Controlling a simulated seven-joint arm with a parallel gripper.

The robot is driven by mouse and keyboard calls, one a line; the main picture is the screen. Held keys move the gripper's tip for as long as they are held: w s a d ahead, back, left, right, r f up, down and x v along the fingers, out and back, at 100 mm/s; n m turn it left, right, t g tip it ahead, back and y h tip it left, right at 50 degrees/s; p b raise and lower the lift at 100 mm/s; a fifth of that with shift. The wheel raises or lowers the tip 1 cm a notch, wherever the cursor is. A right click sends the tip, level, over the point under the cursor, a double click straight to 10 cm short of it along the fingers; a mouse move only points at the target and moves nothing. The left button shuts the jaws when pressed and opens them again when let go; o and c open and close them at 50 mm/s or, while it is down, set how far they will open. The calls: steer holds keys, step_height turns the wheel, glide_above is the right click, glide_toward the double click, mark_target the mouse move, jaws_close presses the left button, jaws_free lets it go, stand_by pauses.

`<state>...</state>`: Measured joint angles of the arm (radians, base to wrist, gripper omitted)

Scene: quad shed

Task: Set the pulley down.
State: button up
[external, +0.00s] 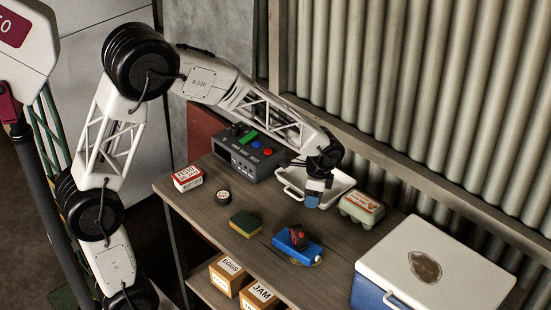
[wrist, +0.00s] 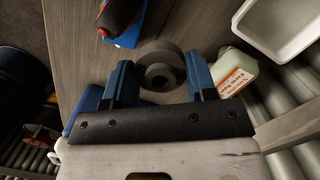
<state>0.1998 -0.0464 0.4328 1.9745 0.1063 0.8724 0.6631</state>
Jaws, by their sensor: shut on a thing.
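My gripper (external: 314,192) is at the end of the arm, over the back part of the wooden table, in front of the white tray. In the wrist view its two blue fingers (wrist: 160,68) are on either side of the pulley (wrist: 162,57), a dark grey round piece with a stepped rim and a hub. The gripper is shut on it. In the external view the fingers and wrist hide the pulley, so its height above the table (external: 190,207) cannot be told.
A white tray (external: 291,185) and an egg carton (external: 361,209) are close to the gripper. A blue box with a red-black item (external: 298,238), a sponge (external: 246,223), a small tin (external: 223,197), a red-white box (external: 187,178), a control unit (external: 247,157) and a cooler (external: 437,262) share the table.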

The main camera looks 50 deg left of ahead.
steer(key=w+d+m, duration=0.1)
steer(key=w+d, duration=0.2)
steer(key=d, duration=0.5)
steer(key=w+d, duration=0.2)
steer(key=d, duration=0.6)
glide_above(355, 254)
steer(key=shift+w+d+f, duration=0.1)
steer(key=shift+f, duration=1.35)
steer(key=shift+w+d+f, duration=0.1)
steer(key=shift+f, duration=1.35)
steer(key=shift+f, duration=3.15)
steer(key=shift+f, duration=1.85)
steer(key=shift+f, duration=0.1)
